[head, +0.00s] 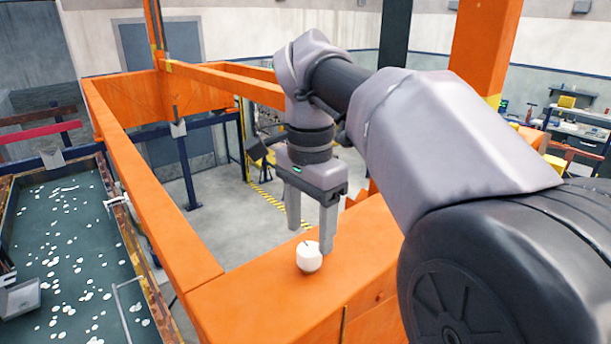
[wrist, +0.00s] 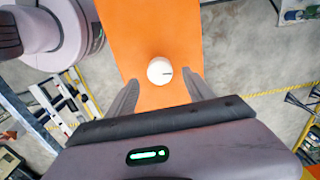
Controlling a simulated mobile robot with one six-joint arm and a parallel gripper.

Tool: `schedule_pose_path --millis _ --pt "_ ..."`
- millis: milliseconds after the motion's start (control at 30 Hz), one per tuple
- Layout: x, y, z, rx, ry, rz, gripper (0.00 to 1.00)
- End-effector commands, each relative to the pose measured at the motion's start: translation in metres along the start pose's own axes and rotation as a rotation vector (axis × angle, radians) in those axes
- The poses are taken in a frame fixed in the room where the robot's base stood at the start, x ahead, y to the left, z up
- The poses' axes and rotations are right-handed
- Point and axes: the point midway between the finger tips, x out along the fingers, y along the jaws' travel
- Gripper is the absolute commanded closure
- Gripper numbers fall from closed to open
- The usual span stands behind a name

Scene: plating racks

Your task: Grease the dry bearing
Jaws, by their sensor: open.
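A small white rounded object (head: 309,257) with a dark mark on its top sits on an orange beam (head: 240,296). I cannot tell whether it is a grease pot or something else. My gripper (head: 310,240) points down just above and behind it, open and empty. In the wrist view the white object (wrist: 160,71) lies between and a little beyond the two fingertips (wrist: 160,80), apart from both. No bearing can be made out in either view.
Orange beams (head: 155,190) frame an open gap down to the grey floor (head: 225,185). A tank (head: 75,270) of dark liquid with white flecks lies at the left. An orange post (head: 484,45) stands at the right, with a cluttered bench (head: 580,125) beyond.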

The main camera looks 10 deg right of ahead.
Motion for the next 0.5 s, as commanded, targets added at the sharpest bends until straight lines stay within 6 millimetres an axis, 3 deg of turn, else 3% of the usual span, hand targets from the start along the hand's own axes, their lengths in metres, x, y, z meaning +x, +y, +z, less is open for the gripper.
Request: schedule_pose_path --millis 33,233,333,500 --pt "-0.021 -0.001 -0.001 0.001 0.003 -0.003 0.39" --pt "-0.094 -0.001 -0.001 0.002 0.001 -0.004 0.39" --pt "-0.115 -0.002 -0.002 0.003 0.004 -0.007 0.39" --pt "-0.133 0.001 -0.002 -0.001 0.004 0.008 0.39"
